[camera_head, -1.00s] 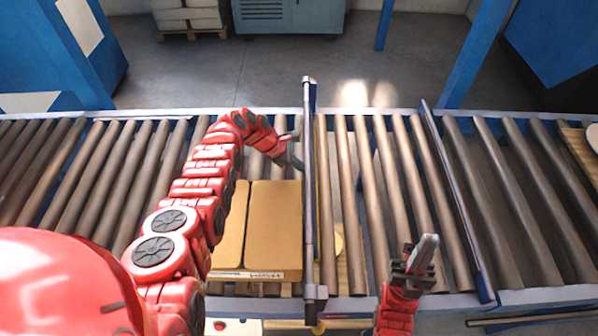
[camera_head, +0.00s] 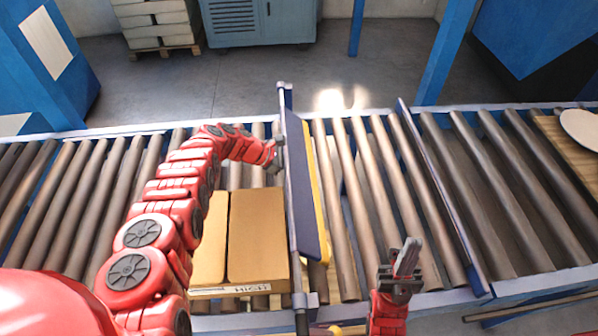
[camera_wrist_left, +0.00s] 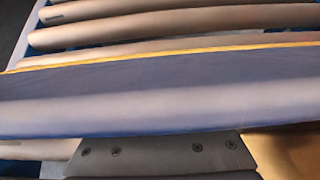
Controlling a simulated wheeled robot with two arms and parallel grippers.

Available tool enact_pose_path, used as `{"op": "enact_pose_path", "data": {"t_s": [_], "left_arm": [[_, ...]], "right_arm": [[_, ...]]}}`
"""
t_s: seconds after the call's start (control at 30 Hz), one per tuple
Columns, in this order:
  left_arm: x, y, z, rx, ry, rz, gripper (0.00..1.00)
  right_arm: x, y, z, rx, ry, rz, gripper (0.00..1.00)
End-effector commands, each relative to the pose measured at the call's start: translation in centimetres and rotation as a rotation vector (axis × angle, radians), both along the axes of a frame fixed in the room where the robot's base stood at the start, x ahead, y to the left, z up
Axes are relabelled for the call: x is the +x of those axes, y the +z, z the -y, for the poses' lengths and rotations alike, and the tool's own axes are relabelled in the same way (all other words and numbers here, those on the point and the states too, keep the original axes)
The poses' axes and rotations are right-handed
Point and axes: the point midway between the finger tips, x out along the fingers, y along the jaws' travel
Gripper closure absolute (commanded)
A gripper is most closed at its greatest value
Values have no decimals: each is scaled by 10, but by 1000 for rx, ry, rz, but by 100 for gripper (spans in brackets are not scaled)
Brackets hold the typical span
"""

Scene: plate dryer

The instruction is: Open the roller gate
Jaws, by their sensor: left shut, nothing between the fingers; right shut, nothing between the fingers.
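The roller gate is a dark blue panel with a yellow edge (camera_head: 306,185), hung from a grey bar across the roller conveyor. The panel is tilted, its free side to the right of the bar. My left gripper (camera_head: 278,158) is shut and empty, at the gate's left face near its far end. In the left wrist view the gate (camera_wrist_left: 160,95) spans the picture. The dark fingers (camera_wrist_left: 160,150) meet its lower edge there; firm contact is hard to tell. My right gripper (camera_head: 408,258) is shut and empty, above the rollers' near edge, pointing up.
A cardboard box (camera_head: 258,240) lies on the rollers left of the gate, beside my left arm. A second blue bar (camera_head: 440,190) crosses the conveyor farther right. A white plate (camera_head: 582,128) rests on a wooden board at the far right. Rollers between the bars look clear.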

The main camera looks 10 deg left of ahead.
Motion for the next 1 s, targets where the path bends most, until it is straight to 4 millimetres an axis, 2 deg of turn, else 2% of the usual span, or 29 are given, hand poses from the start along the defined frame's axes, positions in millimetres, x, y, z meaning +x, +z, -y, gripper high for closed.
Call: {"op": "enact_pose_path", "data": {"t_s": [0.57, 0.77, 1.0], "left_arm": [[-1, 3, -3, 1, 1, -2, 100], [-6, 29, -27, 0, 2, -4, 100], [-15, 67, -78, 3, 4, 0, 100]], "right_arm": [[0, 4, 0, 0, 0, 0, 100], [0, 32, 0, 0, 0, 0, 100], [0, 61, 0, 0, 0, 0, 100]]}}
